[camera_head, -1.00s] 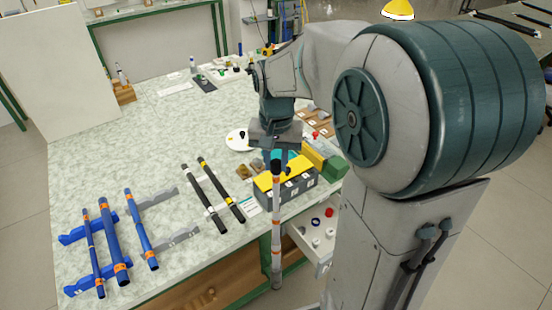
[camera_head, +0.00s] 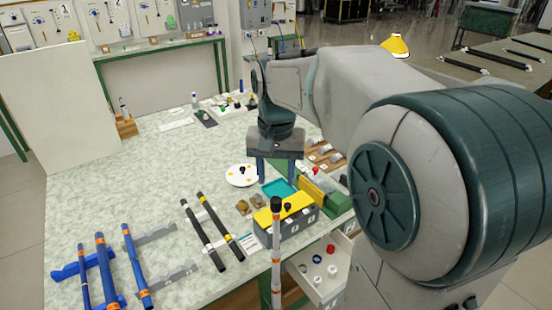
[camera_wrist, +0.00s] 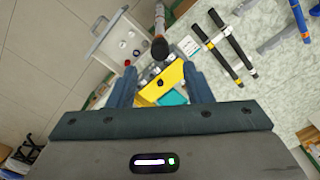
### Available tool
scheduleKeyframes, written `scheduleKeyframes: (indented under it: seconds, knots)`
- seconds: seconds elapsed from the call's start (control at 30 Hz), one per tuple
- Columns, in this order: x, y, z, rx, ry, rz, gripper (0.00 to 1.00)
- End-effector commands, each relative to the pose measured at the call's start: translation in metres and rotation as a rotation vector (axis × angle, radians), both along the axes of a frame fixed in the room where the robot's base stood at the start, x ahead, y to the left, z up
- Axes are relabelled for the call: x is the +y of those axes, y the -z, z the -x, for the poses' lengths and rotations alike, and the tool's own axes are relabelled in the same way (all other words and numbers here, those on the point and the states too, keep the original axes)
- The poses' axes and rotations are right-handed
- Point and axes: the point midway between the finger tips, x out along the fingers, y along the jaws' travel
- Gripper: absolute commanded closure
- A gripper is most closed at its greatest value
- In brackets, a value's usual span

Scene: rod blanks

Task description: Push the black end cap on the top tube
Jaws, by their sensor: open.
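An upright white tube (camera_head: 277,262) with orange bands stands at the table's front edge, in front of the dark box. Its top end is black, which looks like a black end cap (camera_head: 276,203); how far on it sits I cannot tell. In the wrist view the black end (camera_wrist: 159,48) faces the camera, beyond the fingertips. My gripper (camera_head: 276,182) is open and empty, fingers down, above and behind the tube top and the box. In the wrist view its two fingers (camera_wrist: 160,80) stand well apart, with the yellow lid showing between them.
A dark box with a yellow lid (camera_head: 300,203) stands beside the tube. An open drawer (camera_head: 318,283) with small caps juts out at right. Two black-and-white tubes (camera_head: 212,232) and several blue tubes (camera_head: 106,272) lie at left.

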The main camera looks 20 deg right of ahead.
Motion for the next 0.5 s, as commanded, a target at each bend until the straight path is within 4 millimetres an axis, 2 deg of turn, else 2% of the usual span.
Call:
scheduleKeyframes:
  seconds: [0.1,0.23,0.37,0.5]
  knots:
    - [0.0,-0.024,0.0,-0.003,0.0,0.0,0.55]
    - [0.0,-0.04,0.0,-0.002,0.0,0.0,0.55]
    - [0.0,-0.048,0.002,-0.004,-0.004,0.0,0.55]
    - [0.0,-0.042,0.023,-0.043,-0.052,0.0,0.55]
